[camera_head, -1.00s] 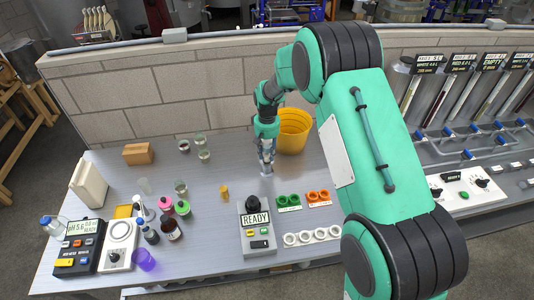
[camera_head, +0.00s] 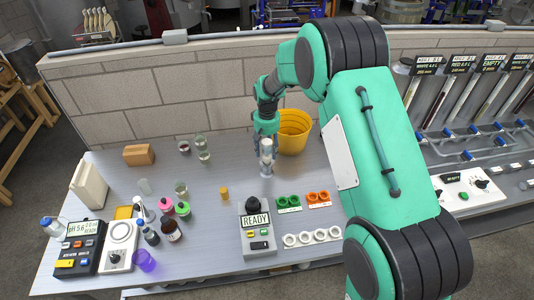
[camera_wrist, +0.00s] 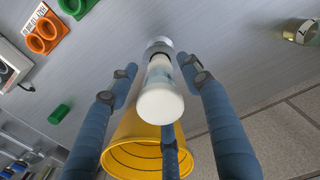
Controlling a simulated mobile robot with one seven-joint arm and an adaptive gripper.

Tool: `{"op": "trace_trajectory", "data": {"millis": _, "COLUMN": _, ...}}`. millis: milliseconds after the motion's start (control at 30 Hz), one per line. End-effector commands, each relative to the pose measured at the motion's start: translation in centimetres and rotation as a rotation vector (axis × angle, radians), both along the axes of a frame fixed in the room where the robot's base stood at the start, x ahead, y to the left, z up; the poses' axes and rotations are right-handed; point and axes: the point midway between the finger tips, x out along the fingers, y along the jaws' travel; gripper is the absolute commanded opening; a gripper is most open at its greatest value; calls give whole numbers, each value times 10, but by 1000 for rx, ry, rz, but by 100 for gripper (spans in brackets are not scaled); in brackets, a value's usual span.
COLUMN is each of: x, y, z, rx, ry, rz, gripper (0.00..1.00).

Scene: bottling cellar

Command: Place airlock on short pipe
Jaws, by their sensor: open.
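A slim upright piece with a white top, a clear middle and a pale base (camera_head: 266,158) stands on the grey bench, left of the yellow bucket. It looks like the airlock, perhaps seated on the short pipe; the joint is too small to tell. In the wrist view its round white top (camera_wrist: 160,104) is close to the camera and its lower end meets the bench. My gripper (camera_head: 267,142) is open just above and around its top. In the wrist view the blue fingers are spread around the piece, with visible gaps at both sides.
The yellow bucket (camera_head: 293,132) stands close by on the right. Green rings (camera_head: 288,201), orange rings (camera_head: 318,197) and a READY device (camera_head: 257,228) are toward the front. Small jars and bottles (camera_head: 182,207) crowd the left. The bench just left of the piece is clear.

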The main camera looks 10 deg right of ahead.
Motion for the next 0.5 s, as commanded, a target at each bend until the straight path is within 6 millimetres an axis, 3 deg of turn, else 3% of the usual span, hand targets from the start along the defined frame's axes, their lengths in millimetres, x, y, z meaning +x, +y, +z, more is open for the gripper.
{"op": "trace_trajectory", "data": {"millis": 300, "x": 1, "y": 0, "z": 55, "rx": 0, "ry": -2, "rz": 0, "gripper": 49}}
{"op": "trace_trajectory", "data": {"millis": 500, "x": 1, "y": 0, "z": 80, "rx": 0, "ry": -1, "rz": 0, "gripper": 49}}
